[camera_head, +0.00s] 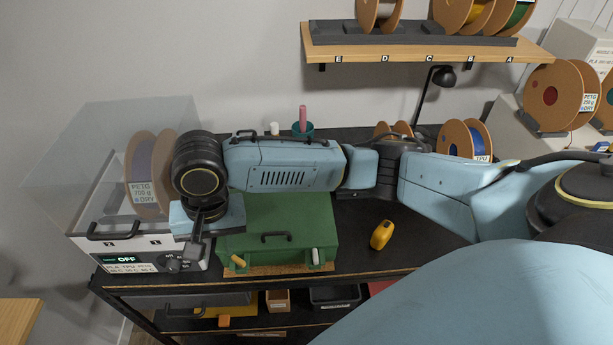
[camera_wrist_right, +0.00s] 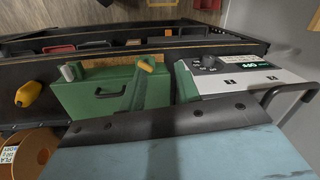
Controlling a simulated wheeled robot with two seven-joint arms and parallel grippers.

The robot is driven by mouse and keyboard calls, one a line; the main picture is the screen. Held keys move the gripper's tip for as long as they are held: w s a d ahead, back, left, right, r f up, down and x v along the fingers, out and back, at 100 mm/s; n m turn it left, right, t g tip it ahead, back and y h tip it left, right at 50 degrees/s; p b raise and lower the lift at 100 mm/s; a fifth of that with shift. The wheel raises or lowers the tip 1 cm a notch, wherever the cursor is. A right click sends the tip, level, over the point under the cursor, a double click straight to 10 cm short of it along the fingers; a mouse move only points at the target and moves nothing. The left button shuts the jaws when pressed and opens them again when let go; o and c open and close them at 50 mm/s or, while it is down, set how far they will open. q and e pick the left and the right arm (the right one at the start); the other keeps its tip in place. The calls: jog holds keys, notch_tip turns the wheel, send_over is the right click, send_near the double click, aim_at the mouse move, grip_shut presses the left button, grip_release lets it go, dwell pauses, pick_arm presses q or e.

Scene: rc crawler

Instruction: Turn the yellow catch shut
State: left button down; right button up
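A green case (camera_head: 270,228) stands on the dark bench, its front handle towards me. The yellow catch (camera_head: 238,262) sits low on the case's front at the left and lies tilted. It also shows in the right wrist view (camera_wrist_right: 146,65), close to one finger and partly hidden. A pale catch (camera_head: 317,256) at the front right stands upright. My right gripper (camera_head: 193,254) points down left of the case, by the dryer's front. In the wrist view its fingers (camera_wrist_right: 165,78) look apart, with nothing visible between them. My left gripper is not in view.
A filament dryer (camera_head: 140,242) with a clear cover stands close left of the case. A yellow tool-like object (camera_head: 381,235) lies on the bench (camera_head: 365,262) to the right. My right arm spans above the case. A spool shelf (camera_head: 430,48) hangs behind.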

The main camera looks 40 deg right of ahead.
jog(key=shift+s+a+f+n+t+y, duration=0.7)
jog(key=shift+s+a+f+n+y, duration=1)
jog(key=shift+f, duration=1.05)
jog(key=s+d+f+h+b, duration=0.1)
jog(key=s+d+f+b, duration=0.2)
jog(key=f, duration=0.8)
jog(key=s+d+f+n+h+b, duration=0.1)
jog(key=d+f+b, duration=0.3)
jog(key=f, duration=0.7)
jog(key=s+d+f+n+t+h+b, duration=0.1)
jog(key=s+d+f+b, duration=0.3)
jog(key=d+f, duration=0.3)
notch_tip(320, 180, down, 4)
jog(key=shift+s+d+f+h, duration=0.15)
jog(key=shift+s+d+h, duration=0.15)
jog(key=shift+h, duration=0.1)
